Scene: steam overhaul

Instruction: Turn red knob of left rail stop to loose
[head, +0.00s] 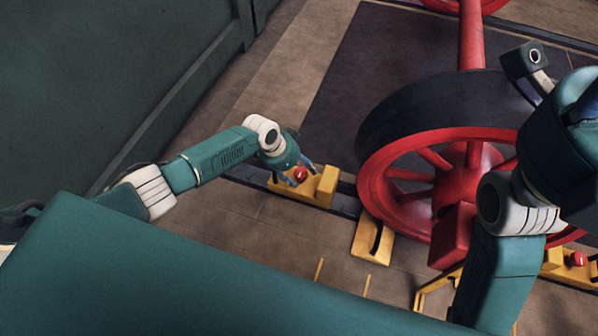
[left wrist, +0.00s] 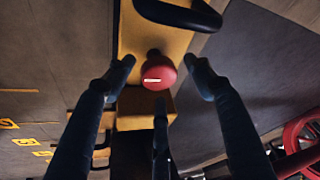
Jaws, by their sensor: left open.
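The left rail stop (head: 325,186) is a yellow block on the dark rail, left of the big red wheel. Its red knob (head: 300,174) sits on top of the low part of the stop. In the left wrist view the red knob (left wrist: 158,72) has a white mark and stands between my fingertips. The left wrist view also shows the gripper (left wrist: 160,78). My right arm is at the right, its fingers hidden or out of frame.
The red wheel (head: 375,180) with a dark tyre stands on the rail just right of the stop. A yellow wedge (head: 372,240) lies by it. Another yellow stop with a red knob (head: 578,259) is at the right edge.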

